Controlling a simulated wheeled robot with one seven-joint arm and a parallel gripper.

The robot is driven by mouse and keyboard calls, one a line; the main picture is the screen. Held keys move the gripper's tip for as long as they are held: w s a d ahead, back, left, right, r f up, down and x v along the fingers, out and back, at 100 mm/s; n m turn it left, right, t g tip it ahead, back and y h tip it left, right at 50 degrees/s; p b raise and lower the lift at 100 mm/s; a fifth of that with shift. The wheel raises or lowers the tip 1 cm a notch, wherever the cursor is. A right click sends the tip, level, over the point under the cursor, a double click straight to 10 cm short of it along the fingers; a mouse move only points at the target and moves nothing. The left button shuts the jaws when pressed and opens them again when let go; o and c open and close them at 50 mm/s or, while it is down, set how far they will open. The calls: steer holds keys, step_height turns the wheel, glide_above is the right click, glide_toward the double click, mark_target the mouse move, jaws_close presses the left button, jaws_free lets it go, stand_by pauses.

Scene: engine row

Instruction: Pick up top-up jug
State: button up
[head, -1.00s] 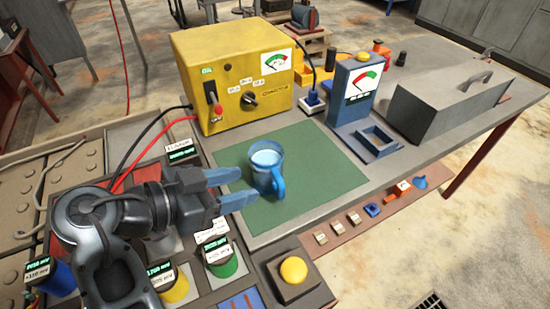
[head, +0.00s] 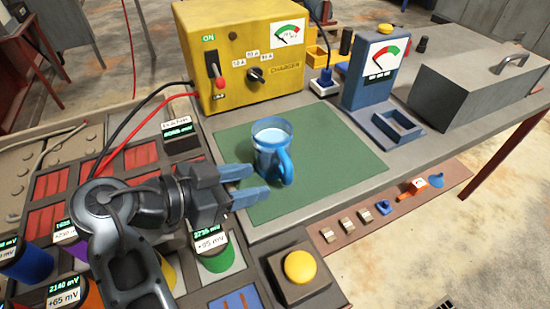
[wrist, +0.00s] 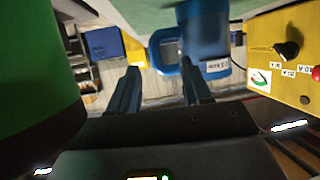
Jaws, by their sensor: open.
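The top-up jug (head: 270,140) is a translucent blue cup with a handle, standing upright on the green mat (head: 340,168). Its handle points toward the front right in the head view. My gripper (head: 258,185) is open, with its two blue fingers just left of and in front of the jug. In the wrist view the jug (wrist: 206,45) and its handle (wrist: 163,50) lie beyond the fingertips (wrist: 160,80). The handle appears between the two fingers in that picture. I cannot tell whether a finger touches the jug.
The yellow charger (head: 240,55) stands behind the mat, with red and black cables on its left. A blue meter (head: 373,75) and a grey toolbox (head: 470,95) stand at right. A yellow button (head: 299,267) and a green canister (head: 215,259) are in front.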

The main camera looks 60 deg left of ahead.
mark_target(277, 158)
steer(key=shift+x, duration=0.95)
steer(key=w, duration=0.1)
steer(key=w+p, duration=0.1)
steer(key=w+f, duration=0.1)
steer(key=w, duration=0.1)
steer(key=shift+d+p, duration=0.35)
steer(key=shift+w+f, duration=0.3)
steer(key=shift+w, duration=0.25)
steer(key=shift+c, duration=0.3)
jaws_close()
steer(key=shift+r, duration=0.1)
